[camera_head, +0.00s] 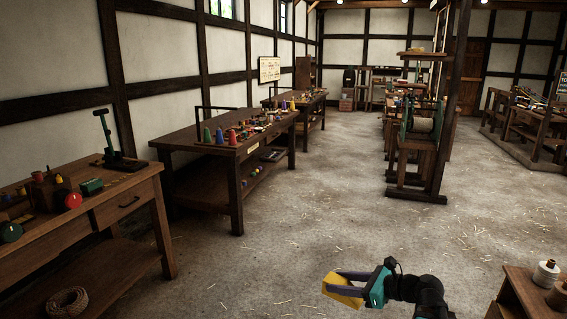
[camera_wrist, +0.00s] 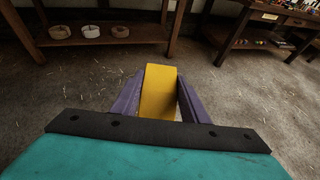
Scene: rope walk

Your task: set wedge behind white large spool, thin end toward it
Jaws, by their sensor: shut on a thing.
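My gripper (camera_head: 349,281) shows at the lower middle of the head view, held out over the open floor. Its purple fingers are shut on a yellow wedge (camera_head: 342,293). In the wrist view the wedge (camera_wrist: 159,92) sits between the two fingers of my gripper (camera_wrist: 158,97) and sticks out a little past their tips. I cannot tell for sure which end of the wedge is thin. A white spool (camera_head: 546,273) stands on a wooden surface at the lower right of the head view, well right of my gripper. I cannot tell if it is the large one.
The wooden stand (camera_head: 522,302) at lower right also bears a copper-coloured spool (camera_head: 560,296). Workbenches with small items line the left wall, the nearest bench (camera_head: 125,190) at left. A coil of rope (camera_head: 68,301) lies beneath it. The straw-strewn floor (camera_head: 300,220) between is clear.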

